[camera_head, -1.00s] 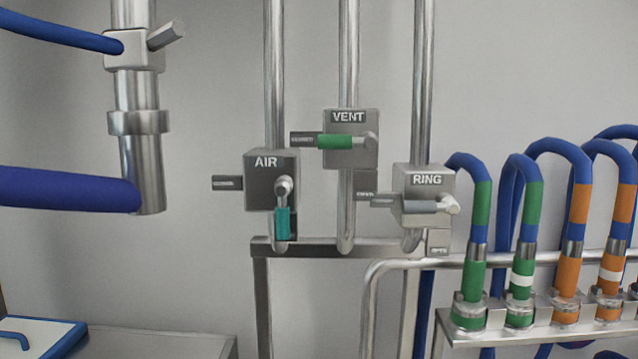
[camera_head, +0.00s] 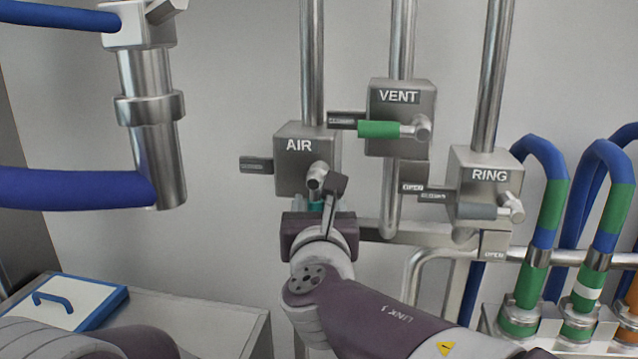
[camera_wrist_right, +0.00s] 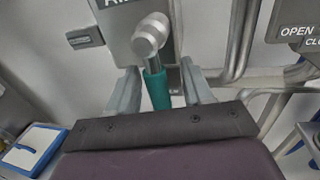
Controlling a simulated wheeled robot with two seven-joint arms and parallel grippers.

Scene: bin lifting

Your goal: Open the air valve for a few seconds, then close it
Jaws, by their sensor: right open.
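The AIR valve (camera_head: 303,150) is a grey box on a vertical pipe. Its teal handle (camera_wrist_right: 157,90) hangs straight down from a metal pivot (camera_wrist_right: 151,35). In the head view my right gripper (camera_head: 320,200) is in front of the handle and hides most of it. In the right wrist view the right gripper (camera_wrist_right: 160,76) is open, with one finger on each side of the teal handle. Slim gaps seem to show beside the handle, but I cannot tell whether either finger touches it. My left gripper is not in view.
The VENT valve (camera_head: 402,95) with a green handle (camera_head: 378,129) is up and right. The RING valve (camera_head: 485,175) with a grey handle (camera_head: 470,211) is further right. Blue hoses with coloured bands stand at right. A metal nozzle (camera_head: 147,110) hangs at left above a worktop (camera_head: 190,310).

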